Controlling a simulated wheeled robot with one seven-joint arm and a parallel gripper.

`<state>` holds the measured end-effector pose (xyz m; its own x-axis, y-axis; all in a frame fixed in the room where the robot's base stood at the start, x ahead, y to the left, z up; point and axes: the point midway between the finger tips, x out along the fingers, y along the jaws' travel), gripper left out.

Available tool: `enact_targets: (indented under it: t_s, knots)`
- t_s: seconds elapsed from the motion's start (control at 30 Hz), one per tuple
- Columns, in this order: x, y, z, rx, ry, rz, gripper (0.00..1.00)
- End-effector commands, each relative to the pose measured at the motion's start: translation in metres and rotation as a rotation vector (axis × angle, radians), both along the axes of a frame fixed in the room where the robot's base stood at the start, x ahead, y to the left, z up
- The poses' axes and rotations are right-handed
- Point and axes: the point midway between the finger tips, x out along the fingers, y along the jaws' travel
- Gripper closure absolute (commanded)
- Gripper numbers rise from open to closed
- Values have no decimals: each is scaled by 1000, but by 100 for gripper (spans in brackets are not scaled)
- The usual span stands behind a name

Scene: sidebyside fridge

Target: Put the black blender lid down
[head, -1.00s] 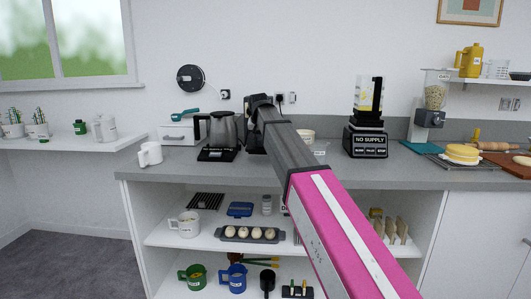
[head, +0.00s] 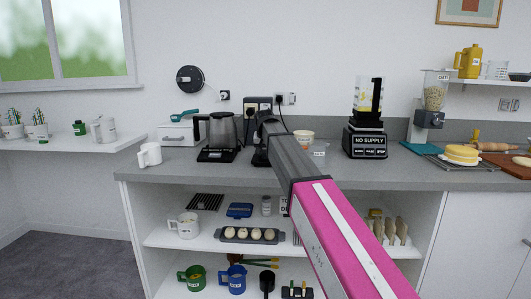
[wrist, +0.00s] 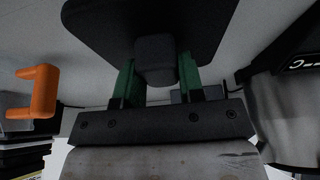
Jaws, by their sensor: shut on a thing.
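My gripper (wrist: 157,72) is shut on the knob of the black blender lid (wrist: 150,18), with a green finger on each side. The lid's flat, rounded plate fills the top of the wrist view. In the head view my gripper (head: 261,146) is low over the grey counter, right of the kettle; the lid cannot be made out there. Whether the lid touches the counter cannot be told. The blender (head: 364,143), labelled "NO SUPPLY", stands further right with its clear jar (head: 368,97) on top and no lid visible on it.
The kettle (head: 219,131) stands close left of my gripper. A small bowl (head: 304,136) and a clear container (head: 318,149) are to its right. The grey counter (head: 400,177) is bare along its front. An orange handle (wrist: 42,92) shows in the wrist view.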

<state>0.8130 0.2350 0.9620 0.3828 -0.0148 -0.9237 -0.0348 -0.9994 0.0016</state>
Motion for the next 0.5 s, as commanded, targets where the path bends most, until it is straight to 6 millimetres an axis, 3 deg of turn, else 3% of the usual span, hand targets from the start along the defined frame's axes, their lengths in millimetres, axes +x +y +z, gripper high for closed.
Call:
enact_targets:
  t_s: [0.07,0.1,0.17,0.5]
  knots:
    - [0,0,-2,0,0,0,93]
    - [0,0,-3,0,0,0,61]
    - [0,0,-2,0,0,0,41]
    - [0,0,0,0,0,0,39]
